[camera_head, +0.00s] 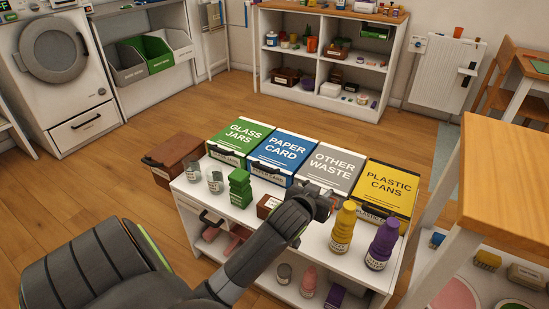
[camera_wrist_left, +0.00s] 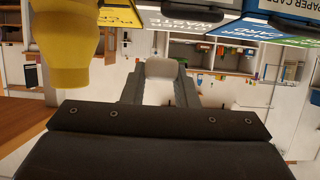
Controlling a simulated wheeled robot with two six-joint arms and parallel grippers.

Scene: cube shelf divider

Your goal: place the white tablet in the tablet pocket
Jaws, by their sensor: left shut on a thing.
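My left gripper (camera_head: 318,203) reaches in over the white shelf unit, in front of the grey OTHER WASTE bin. In the left wrist view its two fingers (camera_wrist_left: 159,92) are shut on a small pale, rounded block, which I take to be the white tablet (camera_wrist_left: 161,68). In the head view I cannot make out the tablet; the gripper seems to hide it. I cannot pick out the tablet pocket for certain in either view. My right gripper is not in view.
A wooden-topped table (camera_head: 508,170) stands at right.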

